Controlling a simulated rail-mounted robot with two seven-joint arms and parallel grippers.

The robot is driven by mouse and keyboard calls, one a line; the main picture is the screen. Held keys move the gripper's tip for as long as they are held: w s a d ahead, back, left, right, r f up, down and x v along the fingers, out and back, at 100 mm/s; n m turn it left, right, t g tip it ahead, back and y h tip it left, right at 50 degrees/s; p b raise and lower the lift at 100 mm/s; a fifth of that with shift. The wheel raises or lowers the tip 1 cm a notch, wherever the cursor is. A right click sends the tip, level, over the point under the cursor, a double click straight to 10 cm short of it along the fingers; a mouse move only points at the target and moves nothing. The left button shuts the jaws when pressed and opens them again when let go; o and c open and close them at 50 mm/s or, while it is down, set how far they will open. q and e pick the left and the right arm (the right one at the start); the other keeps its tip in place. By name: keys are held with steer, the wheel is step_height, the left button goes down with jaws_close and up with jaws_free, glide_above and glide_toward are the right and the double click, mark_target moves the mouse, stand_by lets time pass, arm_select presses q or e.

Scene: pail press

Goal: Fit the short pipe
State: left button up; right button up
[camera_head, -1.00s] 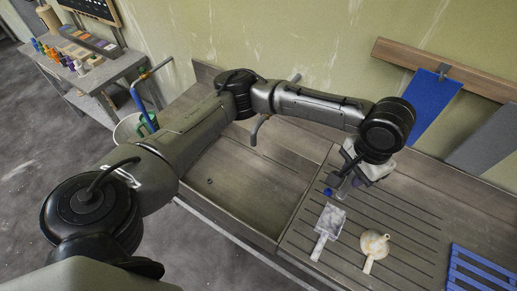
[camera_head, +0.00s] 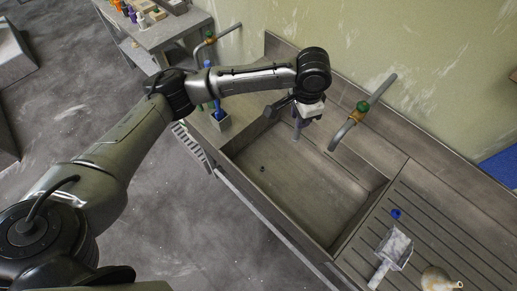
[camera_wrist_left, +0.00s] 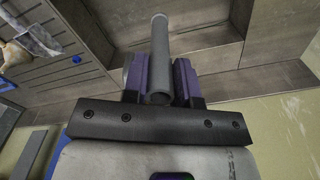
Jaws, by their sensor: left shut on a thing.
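My left gripper (camera_head: 300,117) points down over the back left of the sink basin, left of the curved tap spout. In the left wrist view, its purple fingers (camera_wrist_left: 161,82) are shut on a short grey pipe (camera_wrist_left: 160,48), which sticks out beyond the fingertips. In the head view only a small part of the pipe (camera_head: 296,133) shows below the gripper. The tap (camera_head: 350,125) at the back wall has a green fitting and a grey curved spout. A blue ring (camera_head: 396,213) lies on the ribbed drainboard. My right gripper is not in view.
A scoop (camera_head: 394,248) and a funnel (camera_head: 437,279) lie on the drainboard. A second tap (camera_head: 209,39) and a blue-handled thing in a holder (camera_head: 220,122) are at the left.

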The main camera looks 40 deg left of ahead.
arm_select(q)
steer(key=a+f+m+b, duration=0.1)
steer(key=a+f+m, duration=0.3)
steer(key=f, duration=0.7)
steer(key=a+f+m+b, duration=0.2)
steer(key=a+f+m, duration=0.2)
steer(key=f, duration=0.8)
steer(key=a+f+m+b, duration=0.2)
steer(key=a+f+m, duration=0.2)
steer(key=f+m, duration=0.3)
step_height(320, 180, down, 4)
steer(key=shift+s+a+f+m, duration=0.15)
steer(key=shift+s+a+m, duration=0.1)
steer(key=shift+s+m, duration=0.05)
step_height(320, 180, down, 4)
steer(key=b, duration=0.3)
steer(key=shift+a+f, duration=0.1)
steer(key=shift+f, duration=0.15)
steer(key=shift+w, duration=0.1)
steer(key=shift+p, duration=0.3)
